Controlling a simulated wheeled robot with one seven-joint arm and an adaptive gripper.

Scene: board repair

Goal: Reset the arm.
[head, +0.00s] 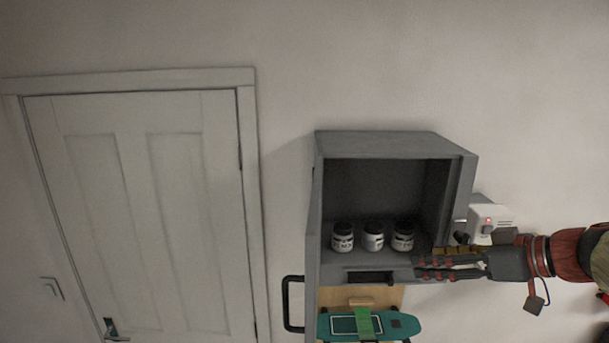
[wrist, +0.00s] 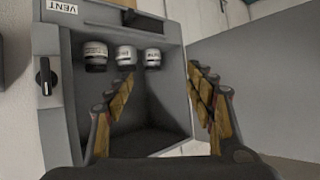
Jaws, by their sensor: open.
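My gripper (head: 416,268) is at the right in the head view, reaching left to the front lower right corner of an open grey cabinet (head: 395,145). In the wrist view my gripper (wrist: 162,74) has its two fingers spread apart, with nothing held between them. The fingers appear in front of the cabinet's opening, one on each side of its right wall. I cannot tell whether they touch the cabinet. The three white jars with dark lids inside, the left jar (head: 343,238), the middle jar (head: 373,237) and the right jar (head: 403,236), stand apart from my fingers.
A white device with a red light (head: 490,222) is on the wall close above my gripper. A green skateboard-shaped board (head: 402,325) lies below the cabinet. A black handle (head: 292,304) sticks out at left. The wrist view shows a VENT label (wrist: 62,7) and dark knob (wrist: 45,78).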

